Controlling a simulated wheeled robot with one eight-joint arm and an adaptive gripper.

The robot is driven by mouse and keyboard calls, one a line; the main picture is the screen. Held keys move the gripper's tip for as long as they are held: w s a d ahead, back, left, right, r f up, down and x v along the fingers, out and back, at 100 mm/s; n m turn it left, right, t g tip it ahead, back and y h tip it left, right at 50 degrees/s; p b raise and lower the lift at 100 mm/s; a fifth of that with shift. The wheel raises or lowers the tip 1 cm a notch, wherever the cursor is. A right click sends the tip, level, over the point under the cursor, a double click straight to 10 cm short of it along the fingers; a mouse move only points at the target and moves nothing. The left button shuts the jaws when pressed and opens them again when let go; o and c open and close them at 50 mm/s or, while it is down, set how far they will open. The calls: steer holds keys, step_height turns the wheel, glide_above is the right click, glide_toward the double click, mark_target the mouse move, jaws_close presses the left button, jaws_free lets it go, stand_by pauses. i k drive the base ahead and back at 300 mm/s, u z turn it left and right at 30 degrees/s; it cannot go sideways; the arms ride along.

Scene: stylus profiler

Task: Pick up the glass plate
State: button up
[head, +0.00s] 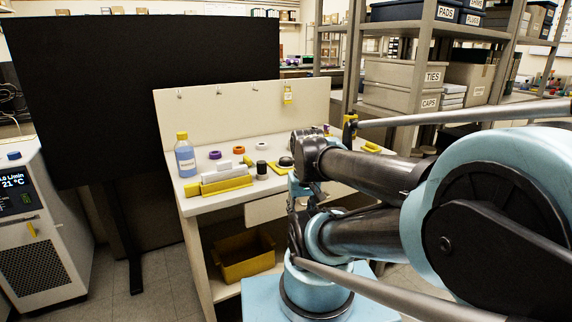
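I cannot make out the glass plate in the head view; nothing clear and flat stands out on the white bench (200,207). My arm comes in from the right and folds in front of the bench's right part. Its end is a cluster of dark and light blue parts at the bench's front edge. I cannot make out the fingers of my gripper there, nor whether they hold anything. My arm hides part of the bench top.
On the bench stand a blue bottle (185,160), a yellow holder (218,187) with white blocks, a purple ring (215,155) and a black cylinder (261,168). A yellow bin (245,265) sits below. A black panel (90,100) stands left, shelves with boxes (403,97) right.

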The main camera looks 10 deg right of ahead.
mark_target(248, 161)
steer(key=u, duration=0.2)
steer(key=k, duration=1)
steer(key=z, duration=0.65)
steer(key=i, duration=1)
